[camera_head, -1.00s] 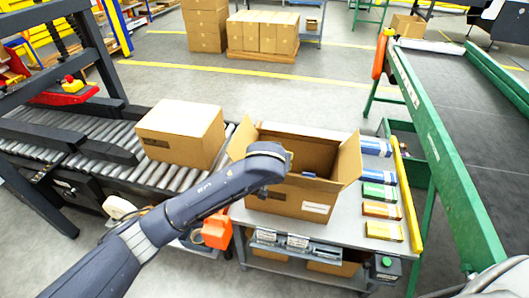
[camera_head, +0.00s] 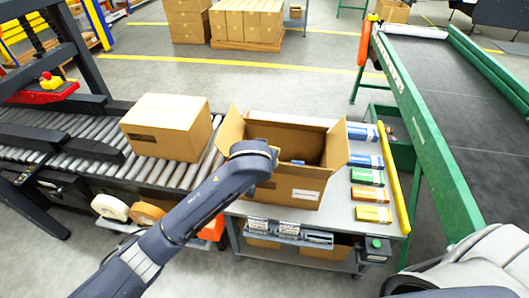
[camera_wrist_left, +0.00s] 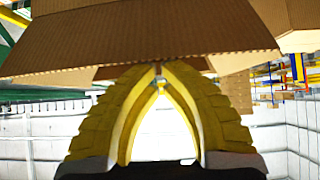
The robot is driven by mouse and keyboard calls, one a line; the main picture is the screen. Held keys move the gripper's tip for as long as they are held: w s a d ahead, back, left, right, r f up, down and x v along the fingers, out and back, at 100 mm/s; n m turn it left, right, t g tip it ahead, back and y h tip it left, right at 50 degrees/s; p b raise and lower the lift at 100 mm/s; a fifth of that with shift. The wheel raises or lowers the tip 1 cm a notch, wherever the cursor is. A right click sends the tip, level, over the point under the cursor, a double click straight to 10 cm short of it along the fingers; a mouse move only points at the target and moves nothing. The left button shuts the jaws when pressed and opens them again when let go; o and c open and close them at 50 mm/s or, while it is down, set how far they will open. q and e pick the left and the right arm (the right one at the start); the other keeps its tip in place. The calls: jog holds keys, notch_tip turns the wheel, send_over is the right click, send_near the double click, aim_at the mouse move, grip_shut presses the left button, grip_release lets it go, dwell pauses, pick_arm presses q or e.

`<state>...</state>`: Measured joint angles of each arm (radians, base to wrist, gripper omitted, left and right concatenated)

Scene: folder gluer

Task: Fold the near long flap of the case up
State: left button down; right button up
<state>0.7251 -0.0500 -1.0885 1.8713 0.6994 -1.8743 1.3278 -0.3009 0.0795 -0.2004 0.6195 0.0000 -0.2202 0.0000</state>
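The open cardboard case (camera_head: 290,190) stands on the grey table. Its left flap (camera_head: 231,130) and right flap (camera_head: 336,146) stand up and lean outward. My left arm crosses the case's near left corner, and its gripper is hidden behind the wrist in the head view. In the left wrist view the yellow fingers (camera_wrist_left: 159,70) meet at their tips, with no object visible between them. A wide cardboard panel of the case (camera_wrist_left: 140,38) spans just above the tips; contact is unclear. The near long flap is hard to separate from the front wall. My right gripper is not seen.
A closed carton (camera_head: 168,127) sits on the roller conveyor (camera_head: 60,140) at left. Several small coloured boxes (camera_head: 367,177) line the table's right side, beside a yellow rail (camera_head: 394,180). A green-framed belt conveyor (camera_head: 425,130) stands at right.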

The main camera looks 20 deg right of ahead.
pick_arm(q)
jog(key=shift+r, duration=0.15)
jog(key=shift+r, duration=0.7)
jog(key=v, duration=0.7)
jog(key=shift+s, duration=0.2)
jog(key=shift+a, duration=0.1)
dwell(0.4)
